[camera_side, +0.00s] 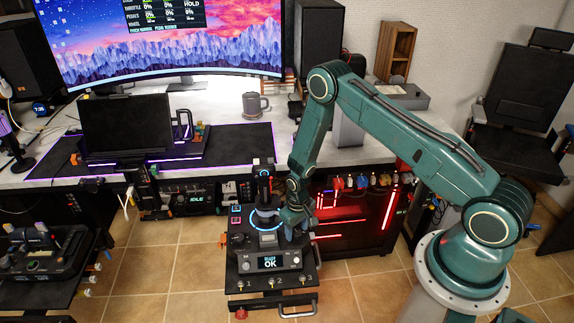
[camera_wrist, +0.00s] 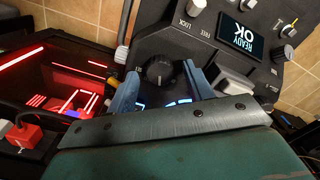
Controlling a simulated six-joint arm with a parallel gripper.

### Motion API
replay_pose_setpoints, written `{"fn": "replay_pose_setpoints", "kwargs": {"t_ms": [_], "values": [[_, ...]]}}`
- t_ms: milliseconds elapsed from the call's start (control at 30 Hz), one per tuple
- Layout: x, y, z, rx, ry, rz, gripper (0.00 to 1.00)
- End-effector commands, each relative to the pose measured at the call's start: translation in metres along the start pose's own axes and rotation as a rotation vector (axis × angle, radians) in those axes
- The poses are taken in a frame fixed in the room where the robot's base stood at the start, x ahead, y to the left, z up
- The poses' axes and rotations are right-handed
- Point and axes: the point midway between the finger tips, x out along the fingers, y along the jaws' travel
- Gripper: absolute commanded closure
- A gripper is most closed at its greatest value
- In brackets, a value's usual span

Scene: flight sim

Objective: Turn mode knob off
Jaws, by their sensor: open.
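The mode knob (camera_wrist: 158,72) appears to be the round black dial with a ridged grip on the dark control panel (camera_wrist: 180,38). In the wrist view it lies between the two blue fingers of my gripper (camera_wrist: 165,78), which are apart, one on each side. I cannot tell whether they touch it. Its setting is not readable. In the side view my gripper (camera_side: 294,222) points down over the right part of the panel (camera_side: 238,258) and hides the knob.
A lit display (camera_wrist: 242,38) reads READY OK, upside down in the wrist view. Small knobs and toggles (camera_side: 271,281) sit near the panel's front. A joystick (camera_side: 264,184) stands behind. A red-lit computer case (camera_side: 355,210) is close on the right.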

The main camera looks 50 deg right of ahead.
Motion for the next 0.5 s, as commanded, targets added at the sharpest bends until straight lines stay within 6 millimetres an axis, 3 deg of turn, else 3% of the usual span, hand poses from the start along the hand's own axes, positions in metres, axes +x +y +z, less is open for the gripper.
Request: {"fn": "replay_pose_setpoints", "kwargs": {"t_ms": [400, 500], "values": [[0.0054, 0.0000, 0.0003, 0.000, 0.000, 0.000, 0.48], [0.0053, 0.0000, 0.0003, 0.000, 0.000, 0.000, 0.66]]}}
